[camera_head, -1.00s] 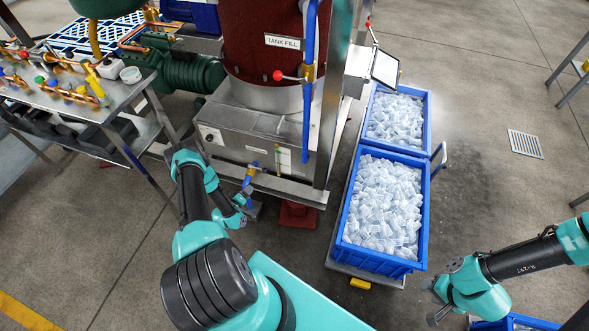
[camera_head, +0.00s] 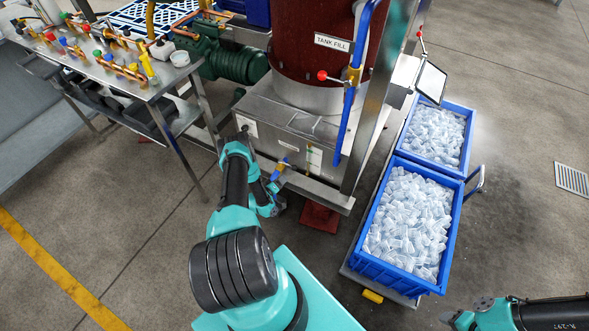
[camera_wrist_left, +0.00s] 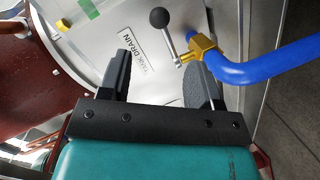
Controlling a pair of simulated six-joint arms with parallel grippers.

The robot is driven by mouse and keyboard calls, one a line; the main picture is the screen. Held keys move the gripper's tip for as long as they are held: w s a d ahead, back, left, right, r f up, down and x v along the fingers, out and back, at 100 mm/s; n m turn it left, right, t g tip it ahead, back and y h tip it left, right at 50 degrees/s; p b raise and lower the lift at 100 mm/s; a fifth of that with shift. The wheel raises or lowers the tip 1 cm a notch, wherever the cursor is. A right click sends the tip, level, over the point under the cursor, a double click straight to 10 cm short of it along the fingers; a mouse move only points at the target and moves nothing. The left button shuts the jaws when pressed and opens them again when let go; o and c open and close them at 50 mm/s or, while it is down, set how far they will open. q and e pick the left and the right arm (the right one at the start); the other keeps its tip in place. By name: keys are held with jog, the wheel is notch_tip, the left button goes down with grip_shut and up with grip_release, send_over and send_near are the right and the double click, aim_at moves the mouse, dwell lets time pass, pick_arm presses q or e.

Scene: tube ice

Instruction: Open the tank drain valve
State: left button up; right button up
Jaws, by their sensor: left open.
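The tank drain valve is a brass body (camera_wrist_left: 203,47) on a blue pipe (camera_wrist_left: 270,65), beside the "TANK DRAIN" label (camera_wrist_left: 132,50) in the left wrist view. Its thin metal lever ends in a black ball knob (camera_wrist_left: 158,17). My left gripper (camera_wrist_left: 158,78) is open and empty; its right finger overlaps the view just below the valve body, and contact cannot be told. In the head view the valve (camera_head: 282,164) is small, low on the tank front, with my left gripper (camera_head: 268,205) just below it. My right gripper (camera_head: 458,319) is at the bottom edge, partly cut off.
The "TANK FILL" valve (camera_head: 355,75), with a red-knobbed lever, is higher on the tank. Blue crates of ice (camera_head: 375,265) stand on a cart to the right. A metal bench (camera_head: 150,90) with fittings stands at left. The floor at lower left is clear.

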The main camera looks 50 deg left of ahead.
aim_at(294, 168)
pick_arm(q)
jog(key=x, duration=1.2)
jog(key=shift+w+f, duration=0.15)
jog(key=shift+w, duration=0.2)
grip_shut()
